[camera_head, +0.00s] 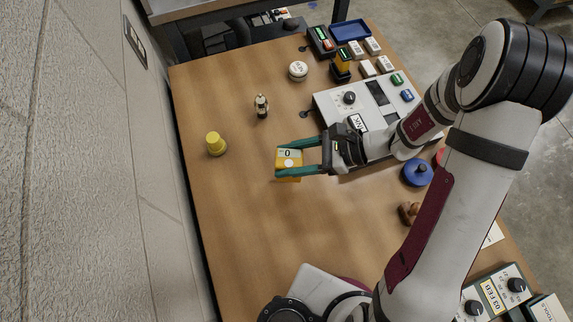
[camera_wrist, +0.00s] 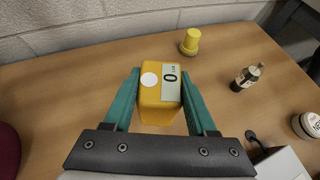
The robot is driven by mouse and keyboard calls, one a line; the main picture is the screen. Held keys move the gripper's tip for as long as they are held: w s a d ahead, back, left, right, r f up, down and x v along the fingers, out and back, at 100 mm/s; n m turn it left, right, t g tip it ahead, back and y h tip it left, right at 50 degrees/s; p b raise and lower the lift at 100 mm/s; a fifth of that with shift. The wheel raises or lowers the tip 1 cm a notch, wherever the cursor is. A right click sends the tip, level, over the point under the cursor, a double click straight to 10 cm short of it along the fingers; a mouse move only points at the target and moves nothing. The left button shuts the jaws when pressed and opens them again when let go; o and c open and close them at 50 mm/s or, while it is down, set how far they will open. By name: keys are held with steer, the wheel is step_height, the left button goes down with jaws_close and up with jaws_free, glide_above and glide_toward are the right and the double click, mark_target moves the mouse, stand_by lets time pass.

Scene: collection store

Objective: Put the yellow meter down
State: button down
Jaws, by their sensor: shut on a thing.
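The yellow meter (camera_head: 289,164) is a small yellow box with a pale display reading 0 and a white round spot. It also shows in the wrist view (camera_wrist: 152,103), between the two green fingers. My gripper (camera_head: 300,162) is shut on the meter, with one finger on each side. In the head view it is over the middle-left part of the wooden table (camera_head: 245,220). The meter seems to be held above the table, but the gap beneath it is hard to judge. Its underside is hidden.
A round white-lidded tub (camera_head: 298,71) is farther back. A grey device (camera_head: 335,101) lies behind my gripper. The table's front left is clear, beside the wall (camera_head: 95,170).

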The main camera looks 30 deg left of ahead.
steer(key=f, duration=0.4)
steer(key=shift+a+f, duration=0.2)
steer(key=shift+a, duration=0.05)
steer(key=shift+c, duration=1)
jaws_free()
steer(key=v, duration=1.2)
steer(key=s+d+r+n+t+h, duration=0.4)
steer(key=s+d+r+n+h, duration=0.3)
steer(key=s, duration=0.7)
steer(key=d+r+h, duration=0.2)
steer(key=d+r, duration=0.1)
steer(key=r, duration=0.1)
steer(key=shift+s+r+n+t, duration=0.2)
steer(key=shift+s+n+t, duration=0.1)
steer(key=shift+s+n, duration=0.1)
steer(key=shift+d, duration=0.15)
